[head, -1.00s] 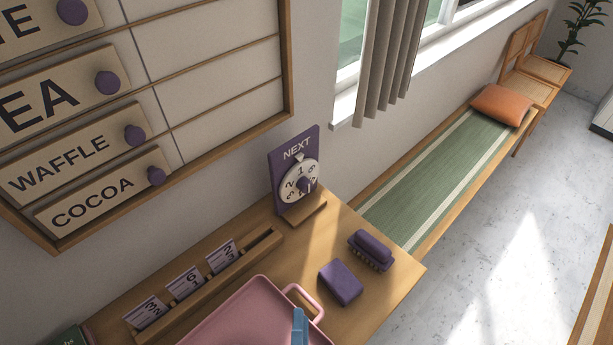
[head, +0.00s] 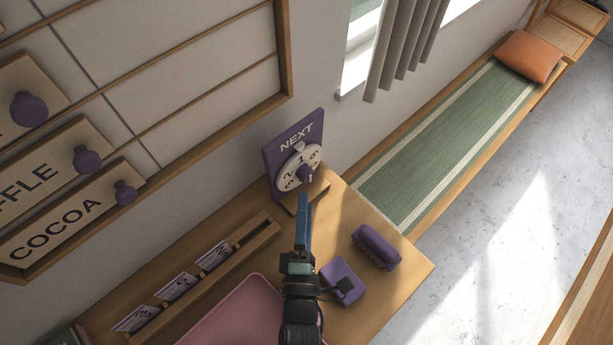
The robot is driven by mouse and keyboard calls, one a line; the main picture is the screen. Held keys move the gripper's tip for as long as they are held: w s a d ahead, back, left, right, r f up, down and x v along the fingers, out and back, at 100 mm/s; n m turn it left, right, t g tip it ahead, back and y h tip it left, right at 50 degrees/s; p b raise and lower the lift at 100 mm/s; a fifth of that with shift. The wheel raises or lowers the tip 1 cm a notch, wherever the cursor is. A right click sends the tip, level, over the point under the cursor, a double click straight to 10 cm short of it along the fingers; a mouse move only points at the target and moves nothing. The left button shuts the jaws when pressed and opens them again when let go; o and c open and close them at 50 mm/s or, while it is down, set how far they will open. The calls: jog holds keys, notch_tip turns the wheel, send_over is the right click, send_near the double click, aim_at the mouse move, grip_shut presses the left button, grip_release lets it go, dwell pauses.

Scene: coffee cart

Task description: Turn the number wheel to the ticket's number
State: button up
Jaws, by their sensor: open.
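The number wheel (head: 291,177) is a white dial with a purple knob, set on an upright purple board marked NEXT (head: 279,146) at the back of the counter. The 1 stands at the top of the dial, by the pointer. My gripper (head: 303,205) is in front of the dial and below it in the picture. Its blue finger points up toward the knob and seems apart from it. Several paper tickets (head: 178,287) stand in a wooden rack (head: 232,257) at the left; their numbers are hard to read now.
A purple block (head: 340,278), partly hidden by my gripper, and a purple brush (head: 376,246) lie to the right. A pink tray (head: 240,315) is at the front. Wooden signs with purple knobs hang on the wall at left, COCOA (head: 60,232) lowest.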

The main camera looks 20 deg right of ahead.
aim_at(307, 180)
jog(key=shift+p+x, duration=0.3)
jog(key=shift+x, duration=2.9)
jog(key=shift+f, duration=0.1)
grip_shut()
